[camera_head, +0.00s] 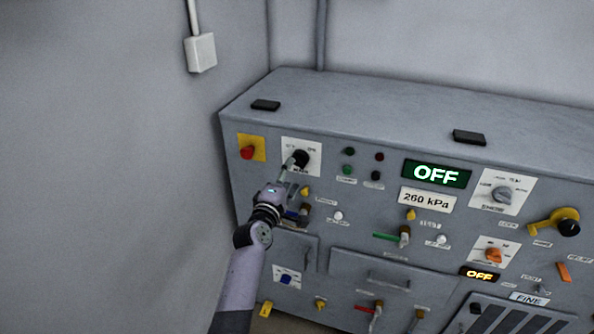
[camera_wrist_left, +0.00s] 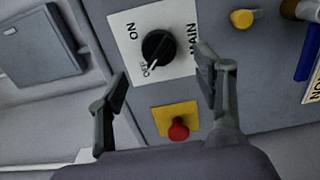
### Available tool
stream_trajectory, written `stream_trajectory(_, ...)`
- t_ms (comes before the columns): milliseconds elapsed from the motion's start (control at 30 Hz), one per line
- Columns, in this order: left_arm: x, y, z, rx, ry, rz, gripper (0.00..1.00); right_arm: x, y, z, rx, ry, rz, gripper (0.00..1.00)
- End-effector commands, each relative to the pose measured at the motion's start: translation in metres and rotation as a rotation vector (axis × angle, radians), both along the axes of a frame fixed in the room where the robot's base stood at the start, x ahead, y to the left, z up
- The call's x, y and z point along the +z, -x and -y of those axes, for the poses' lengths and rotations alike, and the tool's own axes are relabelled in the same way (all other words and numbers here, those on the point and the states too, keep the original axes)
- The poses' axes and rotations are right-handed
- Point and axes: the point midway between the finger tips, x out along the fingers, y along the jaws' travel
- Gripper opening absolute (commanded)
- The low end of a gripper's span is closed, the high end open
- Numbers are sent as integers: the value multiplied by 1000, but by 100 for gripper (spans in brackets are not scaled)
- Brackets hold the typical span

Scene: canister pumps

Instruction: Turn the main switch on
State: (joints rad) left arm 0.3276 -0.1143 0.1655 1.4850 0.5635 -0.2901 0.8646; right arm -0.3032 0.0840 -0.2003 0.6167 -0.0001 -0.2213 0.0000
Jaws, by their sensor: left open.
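The main switch is a black round knob (camera_head: 300,158) on a white plate marked MAIN, at the upper left of the grey panel. In the left wrist view the knob (camera_wrist_left: 159,46) shows ON and OFF labels, and its white pointer mark is toward OFF. My left gripper (camera_head: 293,173) is in front of the plate, just below the knob in the head view. In the left wrist view its open fingers (camera_wrist_left: 160,76) stand on either side of the plate, with nothing between them. I cannot tell whether a finger touches the panel. My right gripper is not in view.
A red button on a yellow plate (camera_head: 248,150) is close left of the switch. A green display (camera_head: 437,174) reads OFF and a gauge (camera_head: 427,200) reads 260 kPa. Valves and knobs crowd the panel below and right. A wall stands at left.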

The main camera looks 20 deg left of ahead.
Motion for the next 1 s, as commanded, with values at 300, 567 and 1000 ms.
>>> stream_trajectory(300, -3, -56, 2, 0, 0, 2, 61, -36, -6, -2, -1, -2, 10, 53)
stream_trajectory(567, -1, -68, 3, 0, 1, -1, 61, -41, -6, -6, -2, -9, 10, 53)
stream_trajectory(1000, 0, -68, 3, 0, 0, -1, 47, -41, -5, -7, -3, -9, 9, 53)
